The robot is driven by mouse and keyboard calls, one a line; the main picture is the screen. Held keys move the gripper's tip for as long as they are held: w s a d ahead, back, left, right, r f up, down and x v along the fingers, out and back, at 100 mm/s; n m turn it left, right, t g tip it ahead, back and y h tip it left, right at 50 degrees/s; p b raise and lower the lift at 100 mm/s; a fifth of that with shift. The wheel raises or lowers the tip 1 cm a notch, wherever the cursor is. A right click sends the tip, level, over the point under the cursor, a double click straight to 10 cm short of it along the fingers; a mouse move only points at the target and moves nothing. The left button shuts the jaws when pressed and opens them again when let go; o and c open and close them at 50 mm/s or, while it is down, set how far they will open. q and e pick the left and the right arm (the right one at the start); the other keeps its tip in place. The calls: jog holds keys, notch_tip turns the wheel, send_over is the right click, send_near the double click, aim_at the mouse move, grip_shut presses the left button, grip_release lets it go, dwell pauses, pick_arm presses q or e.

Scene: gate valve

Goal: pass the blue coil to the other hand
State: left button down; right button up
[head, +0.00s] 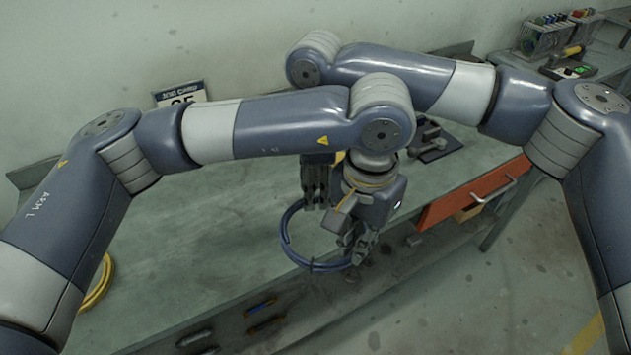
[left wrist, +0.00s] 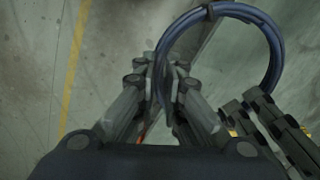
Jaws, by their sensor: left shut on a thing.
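The blue coil (head: 284,238) is a dark blue ring hanging past the front edge of the bench. My left gripper (head: 357,250) points down and is shut on the coil's right side. In the left wrist view its fingers (left wrist: 160,72) sit on either side of the coil (left wrist: 275,45). My right gripper (head: 316,190) hangs fingers-down behind my left forearm, by the upper part of the coil. In the left wrist view its fingers (left wrist: 252,105) look apart, close to the coil's far side. I cannot tell whether they touch it. My left arm hides part of the right gripper.
The green-grey bench (head: 230,215) has wide bare space at left. A yellow hose (head: 98,285) lies at far left. A lower shelf (head: 300,312) holds several tools. A red drawer front (head: 470,195) juts out at right. A dark fixture (head: 430,140) stands behind my grippers.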

grip_shut()
pick_arm(q)
jog(key=c, duration=1.6)
grip_release()
jog(key=shift+c, duration=0.2)
pick_arm(e)
jog(key=shift+w, duration=0.1)
